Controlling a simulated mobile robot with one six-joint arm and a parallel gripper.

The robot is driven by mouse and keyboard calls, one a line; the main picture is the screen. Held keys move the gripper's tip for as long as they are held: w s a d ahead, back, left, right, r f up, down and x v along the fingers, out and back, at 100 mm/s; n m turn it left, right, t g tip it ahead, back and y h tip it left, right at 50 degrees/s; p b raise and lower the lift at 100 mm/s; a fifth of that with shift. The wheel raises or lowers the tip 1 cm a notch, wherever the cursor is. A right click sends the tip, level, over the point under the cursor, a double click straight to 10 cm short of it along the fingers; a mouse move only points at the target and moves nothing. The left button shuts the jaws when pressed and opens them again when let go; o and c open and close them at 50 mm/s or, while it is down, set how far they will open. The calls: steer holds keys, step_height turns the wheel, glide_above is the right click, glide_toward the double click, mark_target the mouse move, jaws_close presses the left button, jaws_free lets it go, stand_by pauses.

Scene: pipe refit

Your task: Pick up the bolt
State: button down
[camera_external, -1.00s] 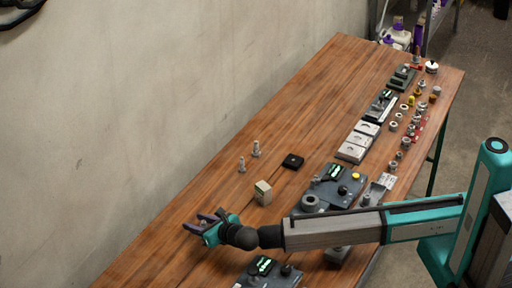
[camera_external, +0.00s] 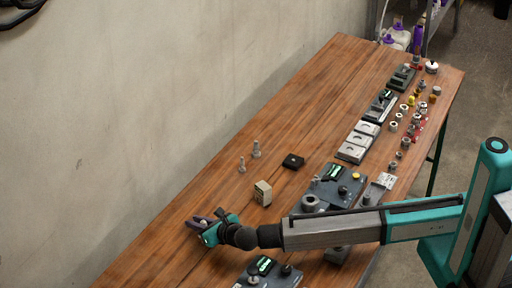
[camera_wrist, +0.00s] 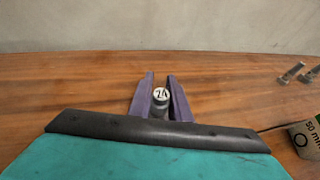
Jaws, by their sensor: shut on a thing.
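My gripper (camera_external: 203,222) reaches over the left part of the wooden table, with its purple fingers low at the tabletop. In the wrist view my gripper (camera_wrist: 160,92) is shut on a small grey bolt (camera_wrist: 161,96), whose pale round top carries dark marking that looks like "24". The bolt stands upright between the fingers. Its lower part is hidden by the gripper body, so I cannot tell whether it touches the table.
Device plates (camera_external: 335,187) and several small fittings line the table's right side. The wooden tabletop (camera_external: 215,190) near the wall is clear.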

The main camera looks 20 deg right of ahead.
steer(key=shift+r, duration=0.15)
steer(key=shift+r, duration=0.6)
steer(key=shift+s+d+r, duration=0.1)
steer(key=shift+d+r, duration=0.1)
steer(key=shift+r, duration=0.35)
steer(key=shift+s+d+r, duration=0.1)
steer(key=shift+d+r, duration=0.05)
steer(key=shift+r, duration=0.35)
steer(key=s+d, duration=0.2)
steer(key=d, duration=0.2)
steer(key=s+d+r+b, duration=0.1)
steer(key=s+d, duration=0.1)
steer(key=d, duration=0.3)
steer(key=s+d, duration=0.2)
steer(key=d, duration=0.2)
steer(key=shift+s+d+r, duration=0.25)
steer(key=shift+s+d, duration=0.05)
steer(key=shift+d, duration=0.05)
steer(key=shift+r, duration=0.1)
